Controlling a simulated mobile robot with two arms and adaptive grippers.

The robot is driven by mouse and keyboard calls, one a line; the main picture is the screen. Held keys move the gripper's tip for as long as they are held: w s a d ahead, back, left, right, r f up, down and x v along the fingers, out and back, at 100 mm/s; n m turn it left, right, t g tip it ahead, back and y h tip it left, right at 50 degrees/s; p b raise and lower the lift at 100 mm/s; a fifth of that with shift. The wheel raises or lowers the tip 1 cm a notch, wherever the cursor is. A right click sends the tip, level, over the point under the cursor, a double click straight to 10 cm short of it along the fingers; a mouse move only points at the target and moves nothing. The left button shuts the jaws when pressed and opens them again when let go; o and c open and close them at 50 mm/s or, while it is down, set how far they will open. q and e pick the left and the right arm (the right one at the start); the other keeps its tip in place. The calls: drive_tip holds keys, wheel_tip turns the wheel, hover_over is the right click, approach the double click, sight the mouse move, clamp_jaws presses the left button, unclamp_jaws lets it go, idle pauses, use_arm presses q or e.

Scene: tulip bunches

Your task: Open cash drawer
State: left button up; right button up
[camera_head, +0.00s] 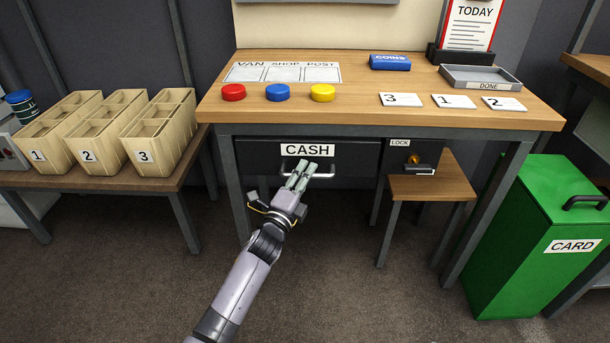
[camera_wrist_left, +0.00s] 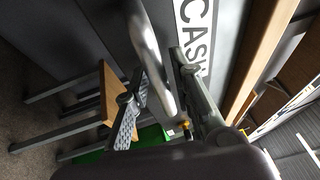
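The cash drawer (camera_head: 345,158) is a dark front under the table top with a white CASH label (camera_head: 307,150). It looks shut. Its pale metal bar handle (camera_head: 324,173) is partly hidden by my left gripper (camera_head: 299,175), which reaches up to it from below. In the left wrist view the handle (camera_wrist_left: 150,50) runs between the two spread fingers of my left gripper (camera_wrist_left: 160,105). The fingers look apart, and I cannot tell whether either touches the bar. The CASH label (camera_wrist_left: 195,40) shows beside it. My right gripper is not in view.
Right of the drawer are a LOCK label (camera_head: 400,143) and a brass-coloured knob (camera_head: 413,159) above a small wooden stool (camera_head: 432,188). A green CARD bin (camera_head: 535,235) stands at the right. Numbered wooden boxes (camera_head: 105,135) stand at the left. The floor in front is clear.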

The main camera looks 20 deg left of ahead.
use_arm(q)
clamp_jaws()
idle(0.4)
